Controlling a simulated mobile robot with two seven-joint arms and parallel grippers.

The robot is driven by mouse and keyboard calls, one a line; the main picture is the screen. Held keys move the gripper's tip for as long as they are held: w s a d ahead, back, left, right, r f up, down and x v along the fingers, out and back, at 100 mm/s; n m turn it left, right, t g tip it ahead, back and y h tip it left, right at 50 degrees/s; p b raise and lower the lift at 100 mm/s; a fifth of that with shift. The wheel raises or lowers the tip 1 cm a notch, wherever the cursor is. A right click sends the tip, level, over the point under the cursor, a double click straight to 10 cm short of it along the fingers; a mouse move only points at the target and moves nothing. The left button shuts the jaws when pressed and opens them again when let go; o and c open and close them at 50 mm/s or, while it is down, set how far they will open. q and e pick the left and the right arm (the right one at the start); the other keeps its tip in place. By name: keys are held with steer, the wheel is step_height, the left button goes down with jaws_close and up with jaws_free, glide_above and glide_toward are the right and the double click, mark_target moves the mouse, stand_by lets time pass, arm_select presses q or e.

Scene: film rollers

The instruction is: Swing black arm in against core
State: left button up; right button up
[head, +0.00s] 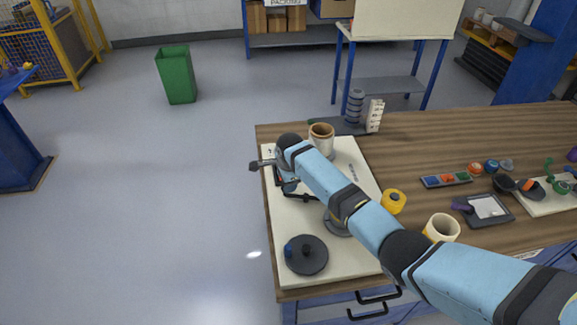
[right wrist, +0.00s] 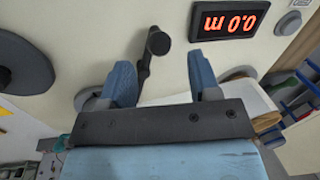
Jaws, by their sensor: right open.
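The black arm (right wrist: 146,68) shows in the right wrist view as a thin dark bar with a round knob, between my open fingertips; contact cannot be told. Part of it shows in the head view (head: 303,197), beside my right gripper (head: 281,180). My right gripper (right wrist: 163,80) has its two blue fingers spread with a gap. A cream, brown-rimmed cylinder (head: 321,137), which looks like the core, stands at the far end of the white board (head: 350,247). My right arm hides part of the board's middle. My left gripper is not in view.
A black disc (head: 306,254) with a blue knob lies at the board's near end. A red display (right wrist: 229,20) is by the fingers. A yellow spool (head: 393,202) and a cream roll (head: 442,227) stand right of the board. Small parts and trays lie farther right.

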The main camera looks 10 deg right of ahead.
step_height(320, 180, up, 8)
steer(key=s, duration=0.1)
steer(key=shift+s+d, duration=0.2)
steer(key=shift+s, duration=0.1)
